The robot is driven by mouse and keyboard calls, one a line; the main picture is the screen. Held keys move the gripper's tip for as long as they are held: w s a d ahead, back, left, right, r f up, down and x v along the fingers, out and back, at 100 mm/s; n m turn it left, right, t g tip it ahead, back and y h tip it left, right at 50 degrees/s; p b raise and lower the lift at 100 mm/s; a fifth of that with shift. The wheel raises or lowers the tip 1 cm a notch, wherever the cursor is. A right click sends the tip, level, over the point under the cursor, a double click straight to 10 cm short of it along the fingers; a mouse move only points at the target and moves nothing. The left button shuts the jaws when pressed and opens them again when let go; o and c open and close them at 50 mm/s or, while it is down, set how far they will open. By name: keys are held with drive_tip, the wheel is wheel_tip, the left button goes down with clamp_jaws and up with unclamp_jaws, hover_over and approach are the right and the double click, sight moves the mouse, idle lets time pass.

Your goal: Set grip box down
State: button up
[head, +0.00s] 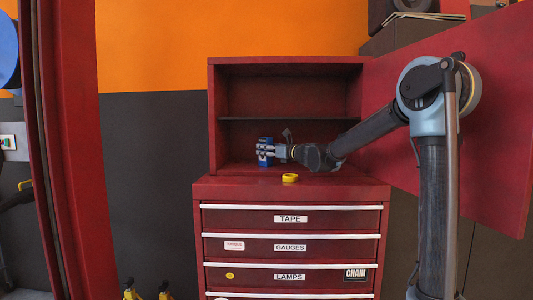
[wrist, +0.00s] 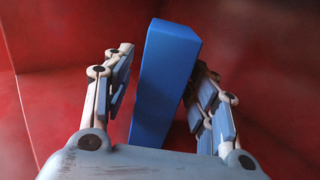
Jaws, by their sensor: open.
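The grip box is a blue box (wrist: 165,85). In the wrist view it stands between the two fingers of my gripper (wrist: 165,100), with a visible gap on the left side; on the right it is close to the finger, and I cannot tell if they touch. In the head view the blue box (head: 265,152) is at the left of the lower compartment of the red cabinet (head: 214,115), close to the compartment floor. My gripper (head: 268,151) reaches it from the right and is open around it. The box's lower end is partly hidden by my gripper.
A dark shelf (head: 290,119) runs above my gripper. The open red door (head: 500,130) is at the right, behind my arm.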

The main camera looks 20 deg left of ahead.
drive_tip(key=v, duration=1.1)
drive_tip(key=shift+s+d, duration=0.1)
drive_tip(key=shift+s, duration=0.1)
